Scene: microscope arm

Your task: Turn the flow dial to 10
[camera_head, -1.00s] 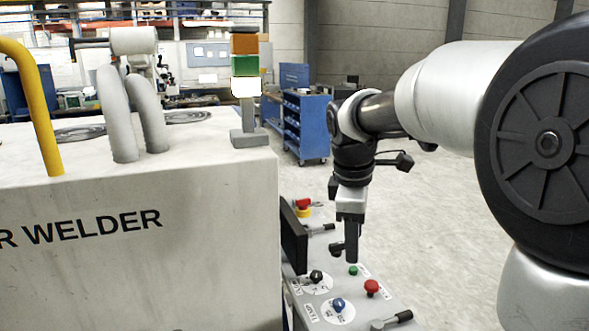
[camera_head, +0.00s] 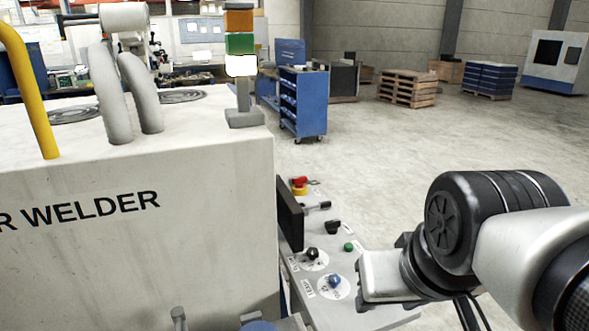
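The control panel (camera_head: 312,310) slopes along the welder's right side. A black dial (camera_head: 310,254) and a blue dial (camera_head: 334,281) stand on white round scales. The label by the blue one seems to read TEMP; the black one's label is too small to read, so I cannot tell for certain which is the flow dial. Their settings are unreadable. My gripper (camera_head: 380,278) is over the panel's right side, pointing left, just right of the blue dial. Its fingers do not show clearly, and I cannot tell whether it touches anything.
The white welder (camera_head: 130,240) fills the left. A dark screen (camera_head: 290,215) stands at the panel's left edge. A red-and-yellow stop button (camera_head: 299,186), a black knob (camera_head: 333,227) and a green button (camera_head: 348,247) are also on the panel. Open floor lies beyond.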

